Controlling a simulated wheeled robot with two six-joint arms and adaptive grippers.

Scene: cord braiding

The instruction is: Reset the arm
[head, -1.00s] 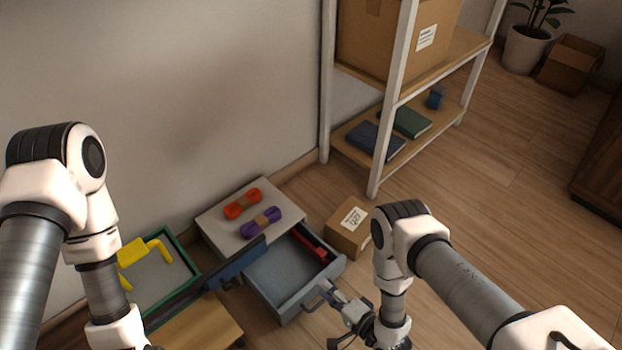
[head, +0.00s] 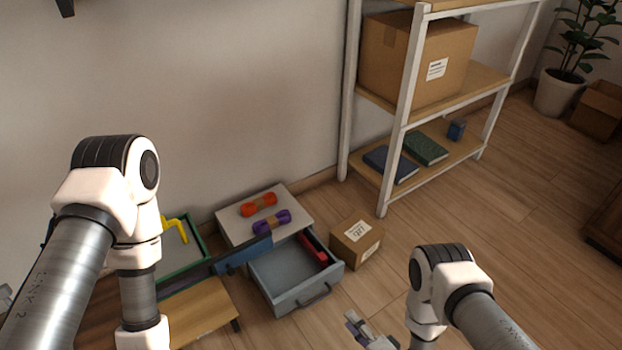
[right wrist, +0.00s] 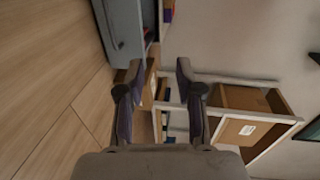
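My right gripper (head: 366,332) is at the bottom of the head view, in front of and to the right of the open drawer, and only partly in frame. In the right wrist view the two fingers of my right gripper (right wrist: 158,80) stand wide apart with nothing between them. My left arm comes down at the left of the head view; its gripper is out of frame. An orange cord bundle (head: 258,204) and a purple cord bundle (head: 271,222) lie on the light cabinet top (head: 236,229). The grey drawer (head: 290,283) is pulled out with a red object (head: 313,248) inside.
A small cardboard box (head: 356,240) stands on the floor right of the drawer. A white-framed shelf (head: 397,125) holds a large box (head: 418,62) and books (head: 425,147). A green-rimmed tray (head: 198,240) and wooden stool or table (head: 203,310) are at left.

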